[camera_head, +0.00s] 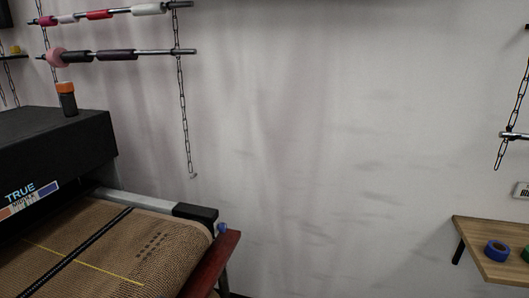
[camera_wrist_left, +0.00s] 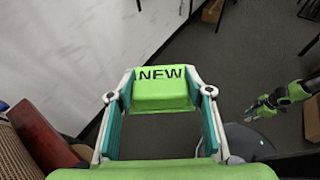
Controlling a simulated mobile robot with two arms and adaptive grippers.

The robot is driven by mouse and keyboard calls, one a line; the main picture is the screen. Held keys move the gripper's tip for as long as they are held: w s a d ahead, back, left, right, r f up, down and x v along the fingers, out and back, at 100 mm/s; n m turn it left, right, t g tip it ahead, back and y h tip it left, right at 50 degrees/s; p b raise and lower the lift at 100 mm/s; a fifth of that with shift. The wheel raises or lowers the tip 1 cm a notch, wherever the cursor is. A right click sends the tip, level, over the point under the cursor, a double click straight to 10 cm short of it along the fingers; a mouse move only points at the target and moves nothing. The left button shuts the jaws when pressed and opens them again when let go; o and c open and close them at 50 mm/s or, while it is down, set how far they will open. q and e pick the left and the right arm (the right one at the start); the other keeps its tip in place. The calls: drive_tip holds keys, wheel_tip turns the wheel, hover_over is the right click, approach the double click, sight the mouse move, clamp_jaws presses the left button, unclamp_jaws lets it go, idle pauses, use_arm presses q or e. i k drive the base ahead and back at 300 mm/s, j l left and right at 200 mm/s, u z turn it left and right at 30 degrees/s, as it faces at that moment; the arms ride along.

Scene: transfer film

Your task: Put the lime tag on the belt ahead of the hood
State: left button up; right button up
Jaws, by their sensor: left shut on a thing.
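The lime tag (camera_wrist_left: 162,97), a bright green block with NEW in black on its top face, is held between the two fingers of my left gripper (camera_wrist_left: 163,88) in the left wrist view. The belt (camera_head: 165,248) is brown mesh with a dark band and a yellow line, at the lower left of the head view. The black hood (camera_head: 60,140) stands over the belt's far left part and bears a TRUE sign. My right gripper (camera_wrist_left: 264,106) seems to show at the right of the left wrist view, too small to read its jaws. Neither gripper shows in the head view.
A red-brown rail (camera_head: 226,262) edges the belt's end, with a black block (camera_head: 195,213) near it. An orange-capped bottle (camera_head: 67,99) stands on the hood. A wooden table (camera_head: 480,248) with a blue tape roll (camera_head: 496,250) is at right. Rods with rolls hang above the hood.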

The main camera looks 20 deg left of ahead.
sight(112, 273)
drive_tip(key=i+u, duration=0.2)
drive_tip(key=u, duration=0.2)
drive_tip(key=i+l+u, duration=0.15)
drive_tip(key=u, duration=0.3)
drive_tip(key=i+l+u, duration=0.15)
drive_tip(key=u, duration=0.25)
drive_tip(key=i+l+u, duration=0.1)
drive_tip(key=u, duration=0.3)
drive_tip(key=l+u, duration=0.3)
drive_tip(key=u, duration=0.15)
drive_tip(key=i+l, duration=0.05)
